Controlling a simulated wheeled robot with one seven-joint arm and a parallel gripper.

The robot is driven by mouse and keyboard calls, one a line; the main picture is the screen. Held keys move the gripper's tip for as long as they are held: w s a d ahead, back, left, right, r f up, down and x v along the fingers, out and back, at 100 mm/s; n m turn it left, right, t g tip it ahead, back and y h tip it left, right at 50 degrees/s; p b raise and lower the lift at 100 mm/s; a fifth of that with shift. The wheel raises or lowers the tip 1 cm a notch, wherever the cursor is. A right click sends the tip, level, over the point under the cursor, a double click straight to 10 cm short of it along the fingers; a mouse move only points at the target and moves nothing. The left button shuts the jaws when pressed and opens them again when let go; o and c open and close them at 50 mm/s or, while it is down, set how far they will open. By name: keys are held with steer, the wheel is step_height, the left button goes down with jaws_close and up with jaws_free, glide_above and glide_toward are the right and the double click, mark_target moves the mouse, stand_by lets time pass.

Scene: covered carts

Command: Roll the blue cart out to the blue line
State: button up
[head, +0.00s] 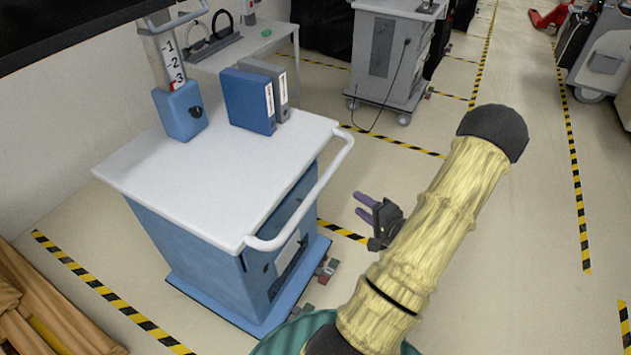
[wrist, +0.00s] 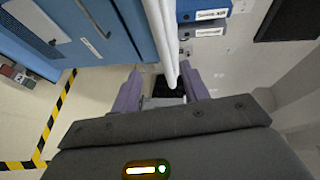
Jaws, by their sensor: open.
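The blue cart (head: 225,268) stands upright at left of centre in the head view. It has a white top and a white bar handle (head: 318,190) along its right side. My gripper (head: 358,204) is open and empty, to the right of the handle, its purple fingers pointing at the cart. In the wrist view the handle (wrist: 155,30) runs down the picture into the gap between the open fingers; I cannot tell how deep it lies there. Part of the blue cart (wrist: 140,30) shows at upper left there. I see no blue line in either view.
A blue binder (head: 247,103), a grey binder (head: 277,88) and a numbered post (head: 172,65) stand on the cart. A grey cart (head: 385,55) with a hanging cable is behind. Wooden pieces (head: 50,315) lie at lower left. Striped tape (head: 577,180) marks clear floor on the right.

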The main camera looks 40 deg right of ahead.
steer(key=shift+w+a, duration=0.15)
steer(key=shift+w, duration=0.05)
steer(key=w+f+p, duration=0.3)
steer(key=w, duration=1.4)
